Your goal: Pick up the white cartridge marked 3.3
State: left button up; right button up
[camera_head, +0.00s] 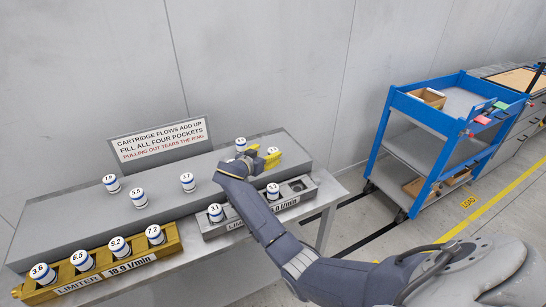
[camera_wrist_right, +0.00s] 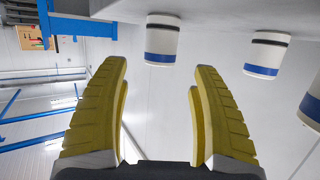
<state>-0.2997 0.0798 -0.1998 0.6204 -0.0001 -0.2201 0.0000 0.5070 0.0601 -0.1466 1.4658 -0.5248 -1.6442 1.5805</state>
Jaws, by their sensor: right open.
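My right gripper (camera_head: 263,155) is open over the right end of the grey shelf, its yellow fingers apart and empty. A white cartridge (camera_head: 240,144) with a blue band stands just left of it; its mark is too small to read surely. Another white cartridge (camera_head: 187,181) stands farther left, its number also unclear, so I cannot tell which one is 3.3. In the right wrist view, which looks upside down, the open fingers (camera_wrist_right: 158,80) point toward a white cartridge (camera_wrist_right: 162,42), apart from it. My left gripper is not in view.
Cartridges 1.9 (camera_head: 111,184) and 5.5 (camera_head: 138,198) stand on the shelf's left. The yellow limiter block (camera_head: 118,272) holds several cartridges. The grey limiter block (camera_head: 298,200) holds 3.1 (camera_head: 215,213), another cartridge (camera_head: 272,192) and an empty pocket. A sign (camera_head: 158,140) stands behind.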

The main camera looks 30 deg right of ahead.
aim_at(272, 151)
jog(key=shift+x, duration=2.65)
jog(key=c, duration=1.4)
